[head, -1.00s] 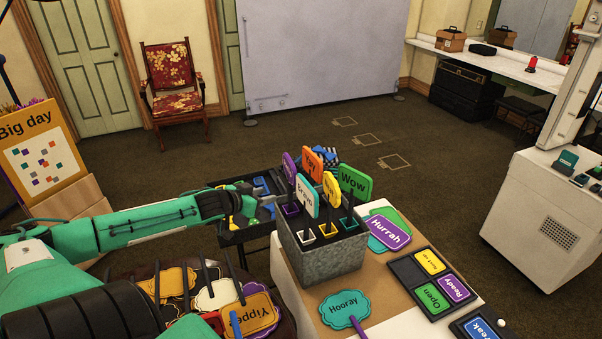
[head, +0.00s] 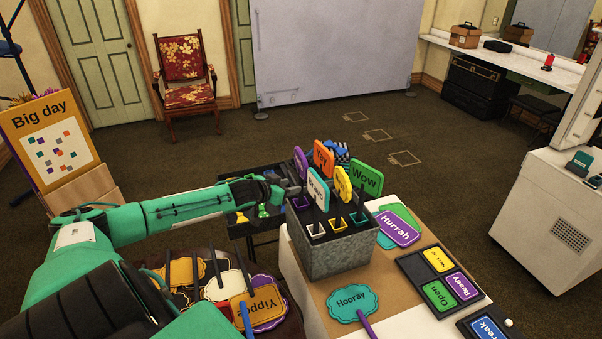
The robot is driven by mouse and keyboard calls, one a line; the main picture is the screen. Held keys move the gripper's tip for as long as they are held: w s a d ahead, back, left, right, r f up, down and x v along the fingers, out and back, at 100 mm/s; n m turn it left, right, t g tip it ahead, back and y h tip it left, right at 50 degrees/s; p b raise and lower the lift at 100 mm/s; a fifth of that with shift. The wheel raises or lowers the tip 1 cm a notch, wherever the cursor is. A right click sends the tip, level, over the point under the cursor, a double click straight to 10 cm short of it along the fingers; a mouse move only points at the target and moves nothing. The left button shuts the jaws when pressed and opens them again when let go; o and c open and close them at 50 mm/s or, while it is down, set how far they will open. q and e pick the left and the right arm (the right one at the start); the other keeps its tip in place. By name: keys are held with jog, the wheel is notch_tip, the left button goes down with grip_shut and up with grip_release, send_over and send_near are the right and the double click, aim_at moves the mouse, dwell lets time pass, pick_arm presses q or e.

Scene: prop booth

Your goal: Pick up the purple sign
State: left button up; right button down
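The purple sign (head: 300,162) stands upright at the left back of a grey metal holder box (head: 331,257), seen at a steep angle. Its stick goes down toward a purple-rimmed slot. My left gripper (head: 291,187) is at the stick's height, right beside it at the box's left back corner. Its fingertips are small and overlap the stick, so I cannot tell whether they are open or closed on it. My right gripper is not in view.
Orange (head: 323,157), teal (head: 318,188), yellow (head: 343,183) and green "Wow" (head: 366,179) signs crowd the same box. A purple "Hurrah" sign (head: 397,228) and teal "Hooray" sign (head: 352,302) lie on the table. A basket of signs, including "Yippee" (head: 259,309), is at lower left.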

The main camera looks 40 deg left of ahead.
pick_arm(q)
jog(key=shift+w+f, duration=0.2)
jog(key=shift+w, duration=0.5)
jog(key=p+x, duration=0.2)
jog(key=x, duration=0.1)
jog(key=shift+d+f, duration=0.15)
jog(key=shift+f, duration=0.2)
jog(key=shift+x, duration=0.95)
jog(key=shift+f, duration=0.15)
jog(key=shift+c, duration=0.2)
grip_shut()
